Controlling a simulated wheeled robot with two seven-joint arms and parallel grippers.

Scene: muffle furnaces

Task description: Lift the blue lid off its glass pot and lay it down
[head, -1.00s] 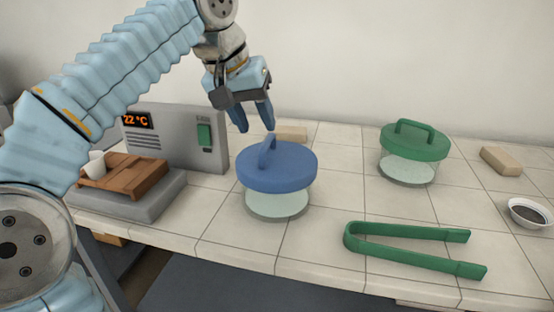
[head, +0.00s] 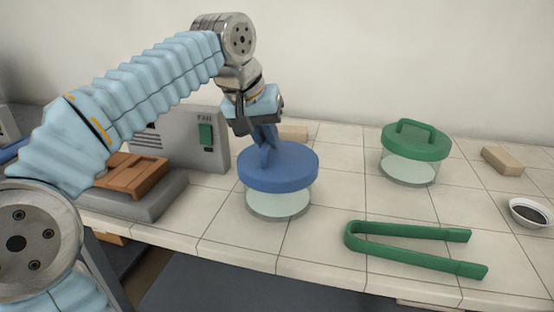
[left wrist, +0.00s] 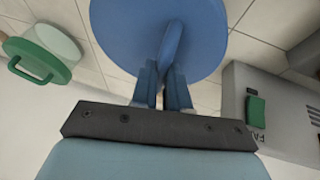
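The blue lid (head: 290,172) sits level on its glass pot (head: 278,203) near the middle of the table. The lid's upright bar handle points up toward my left gripper (head: 264,140). In the left wrist view the gripper's two fingers (left wrist: 161,85) stand close together on either side of the handle, with the round blue lid (left wrist: 125,30) beyond them. The gripper looks shut on the handle. The fingers hide part of the handle in the head view. My right gripper is not in view.
A green-lidded pot (head: 412,152) stands at the back right. Green tongs (head: 415,248) lie in front right. The grey furnace (head: 190,140) and a wooden board (head: 135,173) are at left. A beige block (head: 502,160) and a bowl (head: 530,213) lie far right. Bare tiles surround the tongs.

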